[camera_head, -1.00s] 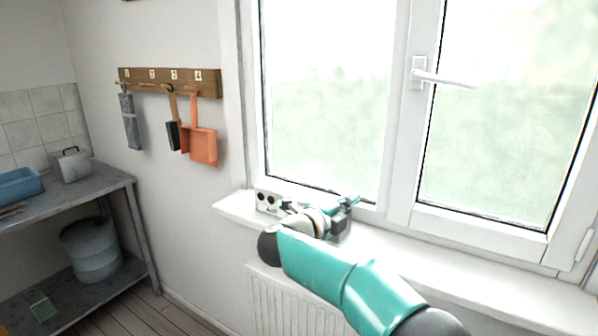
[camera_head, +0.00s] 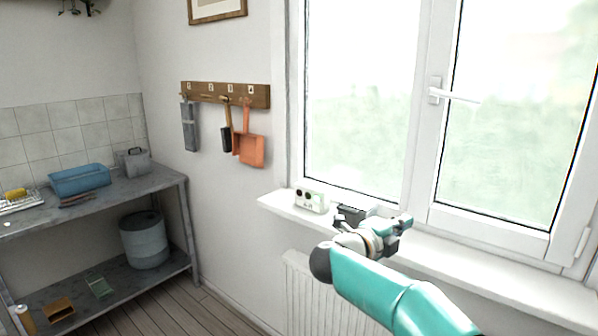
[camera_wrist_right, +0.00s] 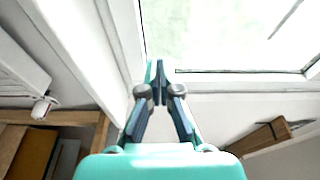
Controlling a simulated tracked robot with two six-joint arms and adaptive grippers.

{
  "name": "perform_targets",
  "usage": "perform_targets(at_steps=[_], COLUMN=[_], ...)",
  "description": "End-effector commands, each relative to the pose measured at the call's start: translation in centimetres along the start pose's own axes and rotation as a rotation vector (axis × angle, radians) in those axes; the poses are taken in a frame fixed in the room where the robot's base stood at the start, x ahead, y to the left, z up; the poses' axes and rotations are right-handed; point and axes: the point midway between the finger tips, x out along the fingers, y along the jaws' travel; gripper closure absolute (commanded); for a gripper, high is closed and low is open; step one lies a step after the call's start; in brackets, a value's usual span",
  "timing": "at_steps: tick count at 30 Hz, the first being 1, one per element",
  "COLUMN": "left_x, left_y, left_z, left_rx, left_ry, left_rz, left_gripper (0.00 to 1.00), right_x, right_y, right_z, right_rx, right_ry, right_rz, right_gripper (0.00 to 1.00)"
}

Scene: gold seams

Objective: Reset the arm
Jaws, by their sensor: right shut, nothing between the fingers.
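My right arm, teal with dark joints, reaches in from the lower right in the head view. Its gripper (camera_head: 378,222) is in front of the white window sill (camera_head: 470,262), beside a small white box with dark round holes (camera_head: 311,200). In the right wrist view the gripper's two fingers (camera_wrist_right: 158,78) come together at their tips, shut and empty, with the window behind them. I cannot tell how far the gripper is from the sill. My left gripper is not in view.
The window handle (camera_head: 452,94) is above the sill, and a radiator (camera_head: 318,296) is below it.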

Motion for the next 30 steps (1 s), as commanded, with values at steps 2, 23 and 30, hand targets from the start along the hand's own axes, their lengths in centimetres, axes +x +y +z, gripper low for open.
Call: perform_targets(at_steps=[2,23,30], left_x=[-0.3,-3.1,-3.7], left_y=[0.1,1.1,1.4], left_z=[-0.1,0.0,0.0], left_rx=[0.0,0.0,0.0], left_ry=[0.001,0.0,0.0], left_rz=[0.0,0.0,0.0], left_gripper=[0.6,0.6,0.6], right_x=[1.7,4.3,-8.1], right_y=[1.0,29.2,41.8], right_z=[-1.1,-8.7,-13.4], right_rx=[-0.02,-0.828,-1.125], right_ry=[0.03,-0.419,-0.962], right_rz=[0.013,0.219,0.424], right_gripper=[1.0,1.0,1.0])
